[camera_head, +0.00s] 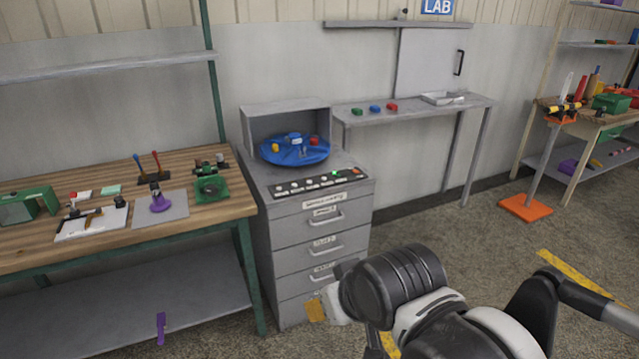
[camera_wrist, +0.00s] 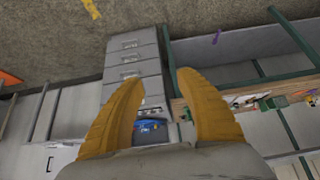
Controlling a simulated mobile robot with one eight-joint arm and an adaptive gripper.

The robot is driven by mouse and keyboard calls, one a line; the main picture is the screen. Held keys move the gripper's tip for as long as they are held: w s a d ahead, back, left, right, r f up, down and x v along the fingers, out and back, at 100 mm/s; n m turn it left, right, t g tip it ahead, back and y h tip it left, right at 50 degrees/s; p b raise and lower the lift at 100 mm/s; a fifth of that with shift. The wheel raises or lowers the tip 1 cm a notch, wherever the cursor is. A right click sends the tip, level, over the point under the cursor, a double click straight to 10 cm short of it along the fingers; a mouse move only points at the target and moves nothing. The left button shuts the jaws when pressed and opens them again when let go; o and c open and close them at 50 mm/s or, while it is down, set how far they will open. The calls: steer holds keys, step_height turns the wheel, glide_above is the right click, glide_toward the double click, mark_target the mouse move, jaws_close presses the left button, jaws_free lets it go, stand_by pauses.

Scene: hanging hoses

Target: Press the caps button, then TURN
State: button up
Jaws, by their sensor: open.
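A dark button strip (camera_head: 318,182) lies along the front top edge of the grey drawer cabinet (camera_head: 323,240). It carries several pale buttons, a lit green spot (camera_head: 336,173) and a red button (camera_head: 356,171) at its right end. The button markings are too small to read, so I cannot tell which is caps or TURN. My gripper (camera_head: 316,308) is in front of the cabinet's lower drawers, well below the strip and apart from it. In the wrist view, which is upside down, my gripper (camera_wrist: 161,79) is open and empty, its orange fingers pointing toward the cabinet (camera_wrist: 131,66).
A blue round tray (camera_head: 290,152) with small coloured pieces sits behind the strip in a grey housing. A wooden workbench (camera_head: 228,207) with tools stands left. A grey shelf table (camera_head: 415,112) stands right. Floor between is clear.

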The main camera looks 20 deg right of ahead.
jaws_close()
stand_by(1.1)
